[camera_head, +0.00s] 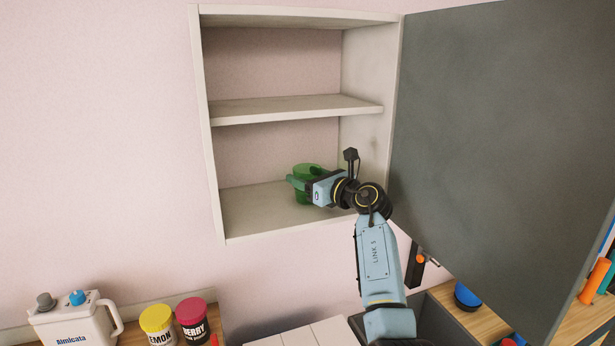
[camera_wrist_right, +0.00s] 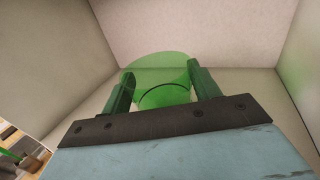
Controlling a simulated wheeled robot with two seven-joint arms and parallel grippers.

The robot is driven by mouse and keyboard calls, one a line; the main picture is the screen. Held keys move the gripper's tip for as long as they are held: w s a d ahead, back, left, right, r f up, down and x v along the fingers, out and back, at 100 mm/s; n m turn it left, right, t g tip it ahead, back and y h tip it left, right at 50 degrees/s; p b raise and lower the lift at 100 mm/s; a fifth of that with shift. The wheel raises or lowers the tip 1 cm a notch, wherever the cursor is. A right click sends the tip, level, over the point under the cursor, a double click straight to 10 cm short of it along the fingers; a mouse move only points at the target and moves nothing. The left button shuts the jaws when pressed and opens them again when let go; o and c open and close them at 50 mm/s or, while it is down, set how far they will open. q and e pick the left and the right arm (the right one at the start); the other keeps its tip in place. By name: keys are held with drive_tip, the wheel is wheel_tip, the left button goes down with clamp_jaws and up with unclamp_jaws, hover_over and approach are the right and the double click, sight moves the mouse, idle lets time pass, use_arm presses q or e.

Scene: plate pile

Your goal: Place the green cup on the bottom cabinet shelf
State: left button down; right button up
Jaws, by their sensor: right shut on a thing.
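The green cup (camera_head: 308,170) is see-through and stands upright inside the lower compartment of the wall cabinet, at or just above the bottom shelf (camera_head: 250,212). I cannot tell whether its base touches the shelf. My right gripper (camera_head: 297,182) is in the compartment, shut on the cup. In the right wrist view the cup (camera_wrist_right: 160,68) sits between the two green fingers of the gripper (camera_wrist_right: 158,85). The gripper hides part of the cup's near side. My left gripper is not in view.
The cabinet's middle shelf (camera_head: 300,108) is above the cup. The grey door (camera_head: 480,120) stands open on the right. The bottom shelf is clear left of the cup. Below are a white jug (camera_head: 75,325), a yellow-lidded jar (camera_head: 158,322) and a red-lidded jar (camera_head: 193,318).

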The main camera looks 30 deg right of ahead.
drive_tip(key=o, duration=1)
drive_tip(key=shift+f, duration=0.15)
drive_tip(key=shift+c, duration=0.2)
drive_tip(key=shift+r, duration=0.35)
drive_tip(key=s, duration=0.2)
drive_tip(key=s+b, duration=0.1)
drive_tip(key=s, duration=0.1)
drive_tip(key=s+d, duration=0.1)
drive_tip(key=s, duration=0.1)
drive_tip(key=shift+s+f+b, duration=0.25)
drive_tip(key=shift+b, duration=0.05)
drive_tip(key=shift+s+d+r, duration=0.1)
drive_tip(key=shift+s, duration=0.35)
